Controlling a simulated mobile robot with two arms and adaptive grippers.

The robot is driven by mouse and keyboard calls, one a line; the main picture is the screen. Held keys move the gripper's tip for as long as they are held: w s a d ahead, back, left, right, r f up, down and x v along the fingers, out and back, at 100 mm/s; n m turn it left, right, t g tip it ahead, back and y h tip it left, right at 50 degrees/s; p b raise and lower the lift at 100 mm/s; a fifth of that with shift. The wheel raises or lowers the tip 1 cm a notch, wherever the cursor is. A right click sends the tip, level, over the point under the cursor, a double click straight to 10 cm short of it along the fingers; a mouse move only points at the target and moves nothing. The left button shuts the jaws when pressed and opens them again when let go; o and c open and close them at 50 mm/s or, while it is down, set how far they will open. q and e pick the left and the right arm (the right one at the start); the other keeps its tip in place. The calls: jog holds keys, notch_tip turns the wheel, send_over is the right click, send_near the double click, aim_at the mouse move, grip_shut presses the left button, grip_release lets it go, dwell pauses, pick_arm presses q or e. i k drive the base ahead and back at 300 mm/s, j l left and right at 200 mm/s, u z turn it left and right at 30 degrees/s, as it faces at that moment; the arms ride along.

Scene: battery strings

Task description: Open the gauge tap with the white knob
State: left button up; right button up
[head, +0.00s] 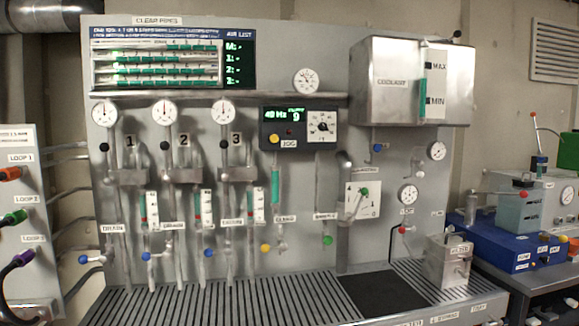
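A small pale knob (420,174) shows on the panel below and left of the upper right round gauge (437,151). It is too small to tell whether it is the white knob of the gauge tap, or how its lever is turned. A second round gauge (407,194) sits lower left of it. Three larger gauges (164,112) stand in a row at the left, with black knobs (165,145) below them. Neither of my grippers is in view.
A steel coolant tank (400,85) juts out at the upper right. A steel box (449,262) stands on the slatted bench (220,300) at right, near a red-knobbed lever (402,230). A blue unit (510,238) stands further right. The bench front is mostly clear.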

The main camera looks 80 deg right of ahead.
aim_at(421, 164)
jog(key=z, duration=3.6)
jog(key=i+l+z, duration=0.25)
jog(key=i+l, duration=0.5)
jog(key=l, duration=0.1)
